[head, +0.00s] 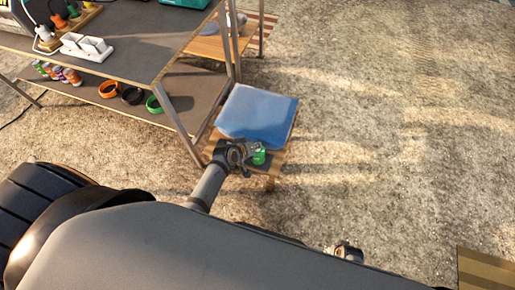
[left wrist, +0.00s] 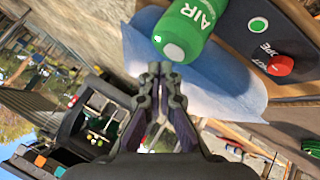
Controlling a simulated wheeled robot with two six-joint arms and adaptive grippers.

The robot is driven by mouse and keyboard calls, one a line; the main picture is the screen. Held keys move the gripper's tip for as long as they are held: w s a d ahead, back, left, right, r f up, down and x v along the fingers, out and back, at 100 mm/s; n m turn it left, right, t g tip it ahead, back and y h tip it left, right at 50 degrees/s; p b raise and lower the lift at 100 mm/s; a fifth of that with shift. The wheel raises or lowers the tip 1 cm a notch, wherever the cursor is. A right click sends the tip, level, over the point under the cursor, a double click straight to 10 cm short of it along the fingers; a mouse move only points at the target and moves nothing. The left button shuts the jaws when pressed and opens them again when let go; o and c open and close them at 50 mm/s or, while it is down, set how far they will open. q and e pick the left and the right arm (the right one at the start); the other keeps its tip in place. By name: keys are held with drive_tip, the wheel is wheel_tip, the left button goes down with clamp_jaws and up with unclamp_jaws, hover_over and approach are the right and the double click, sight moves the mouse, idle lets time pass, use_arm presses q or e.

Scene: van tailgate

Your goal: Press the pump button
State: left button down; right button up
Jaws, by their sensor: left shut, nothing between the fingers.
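In the head view my left gripper (head: 238,154) is over the front of a small wooden stand, beside a green object (head: 259,155). In the left wrist view this gripper (left wrist: 160,70) is shut and empty. A green cylinder marked AIR (left wrist: 190,28), with a white round end, is just beyond the fingertips; I see no clear contact. A dark panel (left wrist: 282,32) carries a green button with a pale ring (left wrist: 258,24) and a red knob (left wrist: 280,66). Which part is the pump button I cannot read. My right gripper (head: 345,252) shows only as a small part at the bottom.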

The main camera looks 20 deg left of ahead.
use_arm(q)
drive_tip(key=shift+f, duration=0.45)
drive_tip(key=shift+f, duration=0.15)
idle(0.4)
drive_tip(key=shift+r+p, duration=0.6)
drive_tip(key=shift+r, duration=0.1)
